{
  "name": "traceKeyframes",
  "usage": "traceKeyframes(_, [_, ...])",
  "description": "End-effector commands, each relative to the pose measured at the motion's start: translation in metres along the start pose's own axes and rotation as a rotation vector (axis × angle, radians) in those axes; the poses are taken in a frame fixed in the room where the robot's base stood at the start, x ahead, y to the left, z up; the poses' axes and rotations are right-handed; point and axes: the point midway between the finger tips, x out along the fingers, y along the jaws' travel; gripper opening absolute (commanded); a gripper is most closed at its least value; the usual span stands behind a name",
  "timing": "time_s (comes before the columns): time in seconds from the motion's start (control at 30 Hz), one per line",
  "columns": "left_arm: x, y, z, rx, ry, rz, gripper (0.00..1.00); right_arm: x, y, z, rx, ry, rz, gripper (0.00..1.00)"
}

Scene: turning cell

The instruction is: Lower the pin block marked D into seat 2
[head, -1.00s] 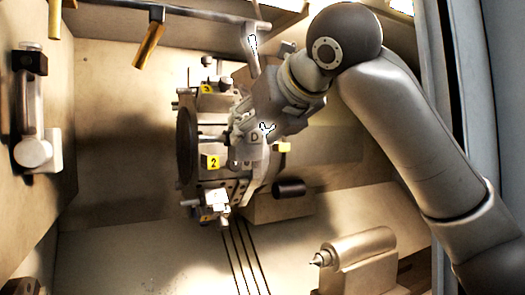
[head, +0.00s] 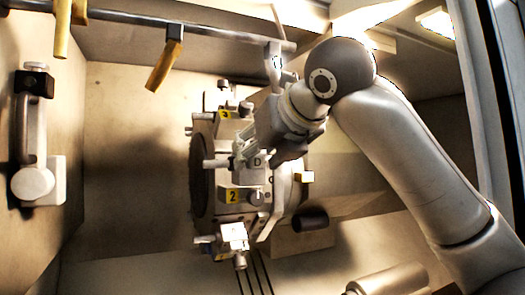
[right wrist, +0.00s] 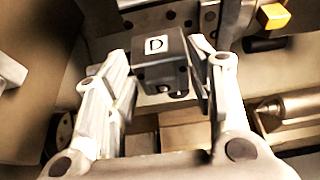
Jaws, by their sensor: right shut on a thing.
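The dark grey pin block marked D (head: 257,163) is held by my right gripper (head: 243,155) in front of the turret (head: 202,180). In the right wrist view the block (right wrist: 158,68) sits between the two fingers of the gripper (right wrist: 170,80), its D label facing the camera. The yellow label 2 (head: 233,196) is on the turret, just below and left of the block in the head view. The seat by it is partly hidden, and I cannot tell whether the block touches it. My left gripper is not in view.
Yellow label 3 (head: 224,114) marks a station higher on the turret. A pale tool block (head: 233,236) sits lower on it. A rail with yellow-handled tools (head: 165,65) crosses the top. A bracket (head: 34,140) is on the left wall. A grey cylindrical unit (head: 385,282) lies lower right.

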Motion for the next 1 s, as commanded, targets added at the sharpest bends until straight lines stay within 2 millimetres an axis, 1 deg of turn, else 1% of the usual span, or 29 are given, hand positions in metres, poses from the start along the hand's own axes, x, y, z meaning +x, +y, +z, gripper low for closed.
traceKeyframes(0.03, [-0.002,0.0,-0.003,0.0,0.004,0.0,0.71,0.0,0.001,0.005,0.0,-0.011,0.001,0.0])
traceKeyframes(0.3, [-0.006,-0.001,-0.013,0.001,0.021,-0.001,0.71,0.015,0.001,0.011,0.001,-0.011,0.003,0.0])
traceKeyframes(0.87, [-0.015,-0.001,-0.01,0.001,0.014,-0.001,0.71,0.045,0.001,0.023,0.001,-0.009,0.002,0.0])
traceKeyframes(1.0, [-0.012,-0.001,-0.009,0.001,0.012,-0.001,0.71,0.05,0.0,0.016,-0.001,-0.011,0.001,0.0])
